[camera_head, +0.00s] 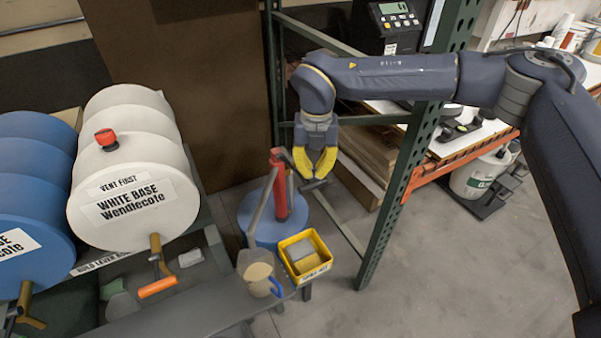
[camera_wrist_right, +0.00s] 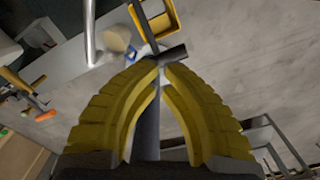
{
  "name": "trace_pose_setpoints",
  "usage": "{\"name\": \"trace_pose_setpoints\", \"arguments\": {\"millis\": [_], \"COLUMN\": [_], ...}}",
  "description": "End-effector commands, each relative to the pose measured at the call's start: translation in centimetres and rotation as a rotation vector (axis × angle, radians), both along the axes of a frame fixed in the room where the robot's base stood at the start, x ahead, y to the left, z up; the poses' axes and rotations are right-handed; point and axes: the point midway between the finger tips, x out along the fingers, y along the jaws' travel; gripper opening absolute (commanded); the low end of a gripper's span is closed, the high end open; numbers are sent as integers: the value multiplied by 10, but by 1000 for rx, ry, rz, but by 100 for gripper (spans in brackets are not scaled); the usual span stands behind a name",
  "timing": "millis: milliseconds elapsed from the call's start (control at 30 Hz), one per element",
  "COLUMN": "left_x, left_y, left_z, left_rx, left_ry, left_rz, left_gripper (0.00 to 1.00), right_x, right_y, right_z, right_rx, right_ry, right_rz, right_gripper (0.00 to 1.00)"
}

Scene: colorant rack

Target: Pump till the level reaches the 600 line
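The hand pump has a red column (camera_head: 279,187) standing on a blue drum (camera_head: 247,211). A grey spout pipe (camera_head: 263,206) slopes from it down toward the jug. The dark pump handle (camera_head: 314,185) ends in a crossbar, which also shows in the wrist view (camera_wrist_right: 174,54). My right gripper (camera_head: 316,177) has its yellow fingertips closed together at this handle. The clear jug (camera_head: 257,273) with a blue handle stands below the spout and holds some tan liquid. Its marks are too small to read. My left gripper is out of view.
A yellow bin (camera_head: 323,268) stands right beside the jug. A white drum (camera_head: 140,225) with a red knob (camera_head: 106,139) and blue drums (camera_head: 30,240) lie on the left. A green rack post (camera_head: 385,210) stands right of the pump. The floor at lower right is clear.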

Motion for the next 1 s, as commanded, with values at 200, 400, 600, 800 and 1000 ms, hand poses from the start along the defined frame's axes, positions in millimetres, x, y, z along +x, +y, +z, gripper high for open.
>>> {"name": "trace_pose_setpoints", "arguments": {"millis": [200,400,600,800,1000], "left_x": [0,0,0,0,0], "left_y": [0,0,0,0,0], "left_z": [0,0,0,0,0], "left_rx": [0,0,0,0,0], "left_ry": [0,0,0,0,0], "left_rz": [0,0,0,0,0], "left_gripper": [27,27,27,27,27], "right_x": [0,0,0,0,0], "right_y": [0,0,0,0,0], "right_z": [0,-5,-18,-29,-41], "right_rx": [0,-1,0,-1,0], "right_ry": [0,1,0,1,1], "right_rz": [0,0,1,0,-1], "right_gripper": [0,0,0,0,0]}}
